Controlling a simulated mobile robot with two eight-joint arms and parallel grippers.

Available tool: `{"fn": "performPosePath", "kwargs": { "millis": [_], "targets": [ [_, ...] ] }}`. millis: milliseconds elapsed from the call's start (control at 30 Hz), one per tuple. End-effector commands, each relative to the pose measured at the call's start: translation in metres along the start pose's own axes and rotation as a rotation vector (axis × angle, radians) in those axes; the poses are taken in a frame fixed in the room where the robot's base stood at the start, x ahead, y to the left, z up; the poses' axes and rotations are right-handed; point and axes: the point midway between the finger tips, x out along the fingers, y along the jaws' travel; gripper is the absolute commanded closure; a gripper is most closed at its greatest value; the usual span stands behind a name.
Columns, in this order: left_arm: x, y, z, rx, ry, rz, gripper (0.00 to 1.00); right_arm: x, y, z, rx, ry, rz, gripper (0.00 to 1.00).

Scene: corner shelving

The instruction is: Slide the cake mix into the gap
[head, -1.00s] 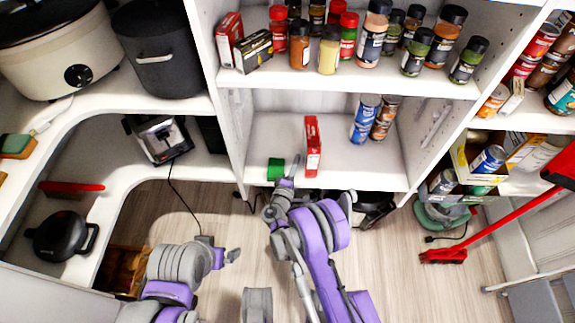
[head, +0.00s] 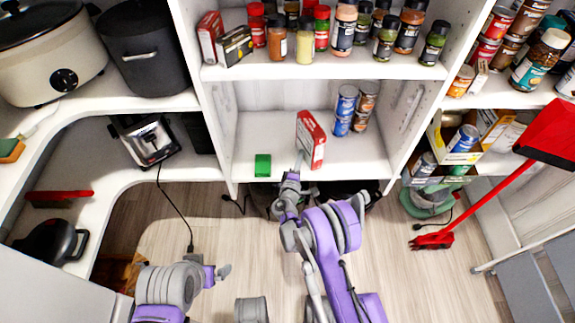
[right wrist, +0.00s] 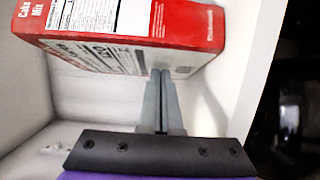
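The red and white cake mix box (head: 311,139) stands on the middle shelf (head: 345,172), left of the cans, turned at an angle. It fills the top of the right wrist view (right wrist: 125,30), with "Cake Mix" lettering at its left end. My right gripper (head: 299,158) is at the box's left front side. In the right wrist view its two fingers (right wrist: 160,75) are together with nothing between them; their tips are at the box face and look to touch it. A narrow space shows between the box and the cans. My left gripper (head: 219,272) is low over the floor; its finger opening is unclear.
Blue cans (head: 346,100) and brown cans (head: 366,98) stand stacked right of the box. A green item (head: 262,165) sits near the shelf's front edge, left of my right gripper. The upper shelf (head: 330,71) with spice jars is above. Bare shelf lies left of the box.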

Motion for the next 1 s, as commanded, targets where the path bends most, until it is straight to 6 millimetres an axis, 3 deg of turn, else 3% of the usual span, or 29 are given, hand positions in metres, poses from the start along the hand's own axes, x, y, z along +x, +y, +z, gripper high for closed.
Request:
{"fn": "performPosePath", "kwargs": {
  "millis": [33,100,333,767,1000],
  "targets": [
    [0.003,0.0,0.0,0.0,-0.001,0.0,0.0,0.004,-0.001,0.02,-0.001,-0.008,0.001,1.0],
    [0.004,0.0,0.001,0.0,-0.001,0.0,0.0,0.009,-0.001,0.038,-0.002,-0.007,0.001,1.0],
    [0.006,0.0,0.001,0.0,-0.001,0.0,0.0,0.016,0.0,0.071,0.0,-0.003,0.0,1.0],
    [0.006,0.0,0.001,0.0,-0.001,0.0,0.0,0.016,0.0,0.072,0.001,0.0,0.0,1.0],
    [0.014,0.0,0.003,0.0,-0.003,0.0,0.0,0.014,-0.001,0.05,0.002,-0.003,0.0,1.0]
  ]
}}
